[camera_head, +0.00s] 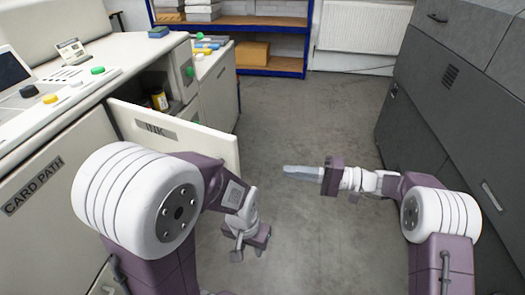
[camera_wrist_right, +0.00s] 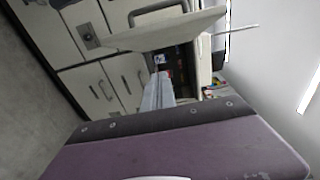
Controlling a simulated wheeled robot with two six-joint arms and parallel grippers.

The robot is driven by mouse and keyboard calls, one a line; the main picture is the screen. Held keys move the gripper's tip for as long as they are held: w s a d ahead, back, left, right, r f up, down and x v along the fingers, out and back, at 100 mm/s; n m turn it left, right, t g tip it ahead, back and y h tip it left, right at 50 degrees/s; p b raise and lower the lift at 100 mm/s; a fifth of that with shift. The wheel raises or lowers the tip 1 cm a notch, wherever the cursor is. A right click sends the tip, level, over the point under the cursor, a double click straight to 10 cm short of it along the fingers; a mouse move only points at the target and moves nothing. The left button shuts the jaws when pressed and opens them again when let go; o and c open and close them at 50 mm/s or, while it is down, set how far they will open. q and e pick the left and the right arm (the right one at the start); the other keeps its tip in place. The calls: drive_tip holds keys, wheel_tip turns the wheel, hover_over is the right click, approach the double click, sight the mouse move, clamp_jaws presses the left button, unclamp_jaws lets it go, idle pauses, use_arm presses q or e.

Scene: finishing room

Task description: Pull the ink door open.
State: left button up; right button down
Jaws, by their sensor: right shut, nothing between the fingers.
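The ink door (camera_head: 190,140) is a cream panel labelled INK on the side of the cream machine. It stands swung out from the cabinet, with the compartment behind it exposed. In the right wrist view a cream panel that appears to be this door (camera_wrist_right: 180,33) stands out near the top. My right gripper (camera_head: 287,170) is shut and empty, apart from the door, to the right of its free edge. Its closed fingers also show in the right wrist view (camera_wrist_right: 158,88). My left gripper (camera_head: 250,243) is low in front of the door; its finger gap is unclear.
A yellow can (camera_head: 160,101) sits inside the compartment. The CARD PATH panel (camera_head: 35,188) is at the left. A dark grey cabinet (camera_head: 430,110) stands at the right. A blue shelf (camera_head: 270,72) is at the back. Grey floor (camera_head: 300,120) lies clear between them.

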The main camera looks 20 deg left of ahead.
drive_tip(key=s+a+r+b, duration=0.1)
drive_tip(key=s+a, duration=0.5)
drive_tip(key=a, duration=0.3)
drive_tip(key=shift+s+a, duration=0.25)
drive_tip(key=shift+a, duration=0.1)
drive_tip(key=shift+r, duration=0.1)
